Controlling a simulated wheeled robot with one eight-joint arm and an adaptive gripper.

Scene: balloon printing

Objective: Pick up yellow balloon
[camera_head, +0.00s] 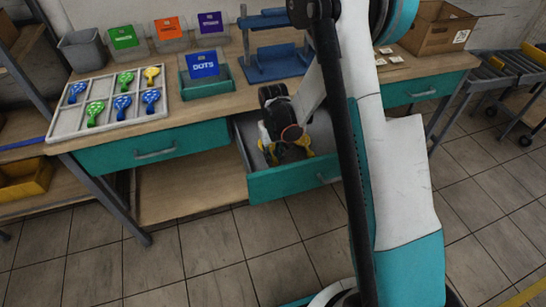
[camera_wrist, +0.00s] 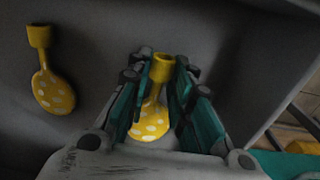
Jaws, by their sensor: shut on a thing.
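My gripper (camera_wrist: 161,80) is down inside the open drawer (camera_head: 285,184), shut on a yellow balloon with white dots (camera_wrist: 150,128). The balloon's yellow neck (camera_wrist: 163,66) stands between the fingertips, and its dotted part lies between the fingers. I cannot tell whether it is clear of the drawer floor. A second yellow dotted balloon (camera_wrist: 53,92) lies in the drawer to the left, apart from the gripper. In the head view my gripper (camera_head: 287,152) partly hides the drawer's inside, with yellow parts showing on both sides of it.
On the table, a white tray (camera_head: 60,128) holds several blue and green balloons and a yellow one (camera_head: 151,73). A blue box marked DOTS (camera_head: 203,66) sits in a green holder. A blue stand (camera_head: 272,66) and a cardboard box (camera_head: 437,27) are further right.

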